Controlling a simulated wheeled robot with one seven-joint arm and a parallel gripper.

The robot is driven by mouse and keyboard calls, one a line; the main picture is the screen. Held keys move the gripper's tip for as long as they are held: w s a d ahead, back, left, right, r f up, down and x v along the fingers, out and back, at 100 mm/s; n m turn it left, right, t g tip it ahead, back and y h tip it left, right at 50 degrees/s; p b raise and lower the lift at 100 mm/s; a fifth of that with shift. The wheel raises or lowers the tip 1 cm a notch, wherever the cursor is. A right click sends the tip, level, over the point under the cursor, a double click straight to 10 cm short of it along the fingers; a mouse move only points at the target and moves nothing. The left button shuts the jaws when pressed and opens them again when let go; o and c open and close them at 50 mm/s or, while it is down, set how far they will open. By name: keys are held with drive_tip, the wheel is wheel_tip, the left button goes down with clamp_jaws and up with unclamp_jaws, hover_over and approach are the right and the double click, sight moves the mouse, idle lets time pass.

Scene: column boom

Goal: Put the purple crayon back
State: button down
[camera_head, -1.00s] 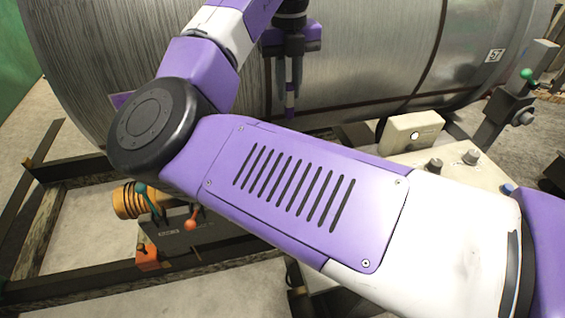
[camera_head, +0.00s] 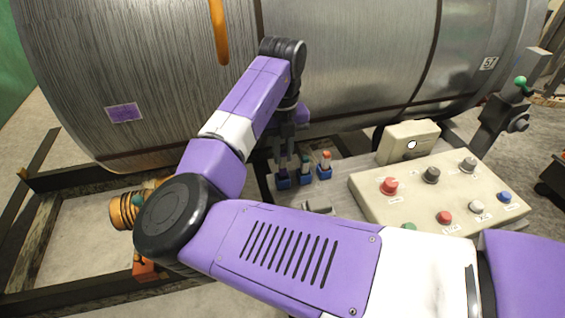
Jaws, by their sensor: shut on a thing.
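My gripper (camera_head: 284,158) points down over the left one of a row of small blue holders (camera_head: 283,184). It is shut on the purple crayon (camera_head: 283,172), of which only a small dark purple part shows below the fingers. The crayon's lower end is at the mouth of the left holder; I cannot tell whether it is inside or just above. A teal crayon (camera_head: 304,163) stands in the middle holder (camera_head: 304,179), close to the fingers. An orange-tipped crayon (camera_head: 325,158) stands in the right holder (camera_head: 324,173).
A big metal tank (camera_head: 350,60) fills the back, with a purple patch (camera_head: 124,112) and an orange mark (camera_head: 219,32). A beige button panel (camera_head: 410,188) and a beige box (camera_head: 408,142) are to the right. My arm crosses the foreground.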

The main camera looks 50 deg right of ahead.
sight(282, 164)
wheel_tip(282, 164, down, 4)
drive_tip(key=c, duration=1.4)
unclamp_jaws()
drive_tip(key=shift+o, duration=0.2)
wheel_tip(282, 164, up, 12)
drive_tip(key=shift+r+b, duration=0.1)
drive_tip(key=shift+b, duration=0.35)
drive_tip(key=shift+s, duration=0.1)
